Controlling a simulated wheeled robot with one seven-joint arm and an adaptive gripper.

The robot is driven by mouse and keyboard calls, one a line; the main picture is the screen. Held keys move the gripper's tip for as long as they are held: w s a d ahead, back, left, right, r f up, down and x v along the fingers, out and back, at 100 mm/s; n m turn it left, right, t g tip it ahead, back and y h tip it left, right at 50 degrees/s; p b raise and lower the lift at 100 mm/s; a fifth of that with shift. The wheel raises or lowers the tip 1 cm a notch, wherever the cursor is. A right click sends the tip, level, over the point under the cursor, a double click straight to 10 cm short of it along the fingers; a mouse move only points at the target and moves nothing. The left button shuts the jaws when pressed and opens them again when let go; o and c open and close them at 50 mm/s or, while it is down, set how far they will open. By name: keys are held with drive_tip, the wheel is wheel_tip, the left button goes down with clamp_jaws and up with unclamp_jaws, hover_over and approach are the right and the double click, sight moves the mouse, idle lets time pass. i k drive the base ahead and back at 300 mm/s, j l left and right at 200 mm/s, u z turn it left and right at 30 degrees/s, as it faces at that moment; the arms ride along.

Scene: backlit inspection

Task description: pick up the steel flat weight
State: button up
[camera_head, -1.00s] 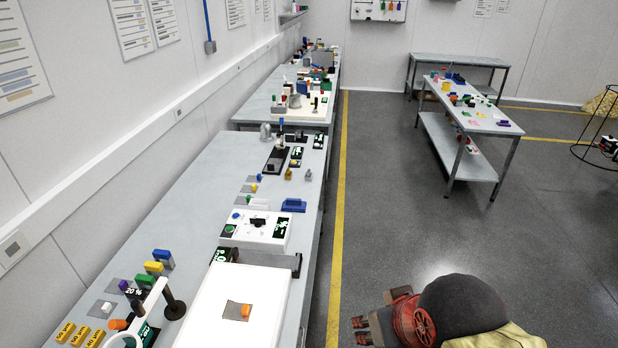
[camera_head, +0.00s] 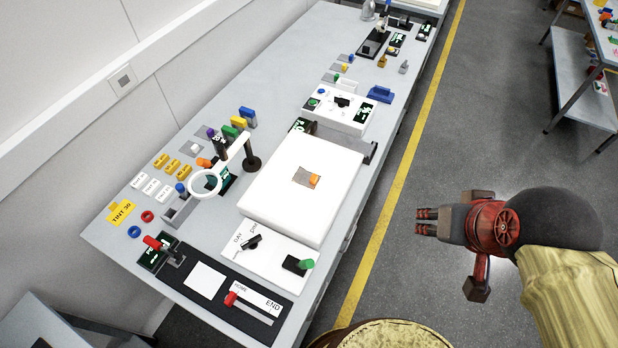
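I cannot pick out the steel flat weight with certainty. A small grey metal piece (camera_head: 404,67) stands near the right edge of the bench, beside a small brass-coloured piece (camera_head: 382,61); it may be the weight, but it is too small to tell. My gripper (camera_head: 426,222) is over the floor aisle, right of the bench, with its fingers pointing left. It is well apart from the grey piece and touches nothing. Its two fingers lie close together in this view, so their opening is unclear. No object shows between them.
The long bench (camera_head: 290,60) carries a white light panel (camera_head: 270,195) with an orange block (camera_head: 314,181), a white ring stand (camera_head: 205,184), coloured blocks and a black slider panel (camera_head: 190,305). The aisle is clear. Another table (camera_head: 590,60) stands at upper right.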

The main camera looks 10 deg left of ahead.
sight(404, 68)
drive_tip(key=i+l, duration=1.15)
drive_tip(key=i, duration=0.15)
drive_tip(key=i+l+u, duration=0.1)
drive_tip(key=i+l, duration=1)
drive_tip(key=i, duration=0.2)
